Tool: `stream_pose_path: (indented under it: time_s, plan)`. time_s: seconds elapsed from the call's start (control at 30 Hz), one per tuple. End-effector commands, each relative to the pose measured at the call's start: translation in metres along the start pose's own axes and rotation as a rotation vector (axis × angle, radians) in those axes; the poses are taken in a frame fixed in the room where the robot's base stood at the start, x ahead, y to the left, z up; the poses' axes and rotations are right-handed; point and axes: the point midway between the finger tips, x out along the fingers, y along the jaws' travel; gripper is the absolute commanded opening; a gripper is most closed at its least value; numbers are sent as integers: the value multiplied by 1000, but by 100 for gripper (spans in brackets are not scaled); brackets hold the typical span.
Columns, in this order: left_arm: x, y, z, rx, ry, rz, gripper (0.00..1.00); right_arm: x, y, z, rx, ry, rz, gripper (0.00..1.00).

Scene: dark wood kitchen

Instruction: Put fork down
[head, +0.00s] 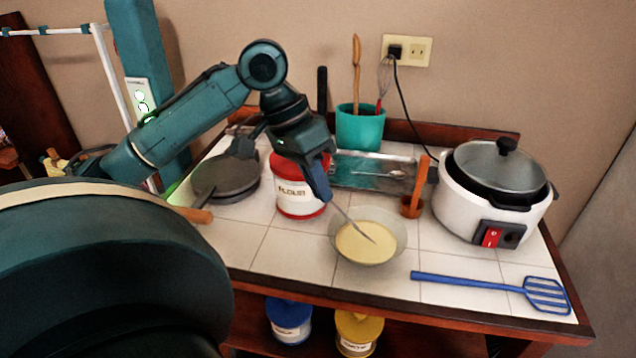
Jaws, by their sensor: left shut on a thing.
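My left gripper (325,192) reaches in from the left and points down beside the glass bowl (333,240), at its back left side. It is shut on the thin metal fork (350,219), which slants down to the right. The far end of the fork is in or just over the pale yellow batter (362,246) in the bowl; I cannot tell which. The fork's upper end is hidden by the gripper fingers. My right gripper is not in view.
A red and white flour canister (298,197) stands behind the gripper. Around it are a dark pan (226,175), a teal utensil pot (360,130), a glass tray (345,172), a white cooker (470,215) and a blue spatula (465,282). Bare tiles lie left of the bowl.

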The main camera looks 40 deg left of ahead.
Motion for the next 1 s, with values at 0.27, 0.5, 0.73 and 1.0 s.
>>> stream_pose_path:
  time_s: [0.27, 0.5, 0.73, 1.0]
  plan:
    - [0, 0, 0, 0, 1, 0, 0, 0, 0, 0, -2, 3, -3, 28]
    - [1, 0, 0, 0, 1, 0, 24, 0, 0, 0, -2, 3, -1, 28]
    - [1, 0, 0, 0, 1, 0, 32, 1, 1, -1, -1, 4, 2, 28]
    - [1, 0, 0, 0, 0, 0, 32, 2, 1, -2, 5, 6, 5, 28]
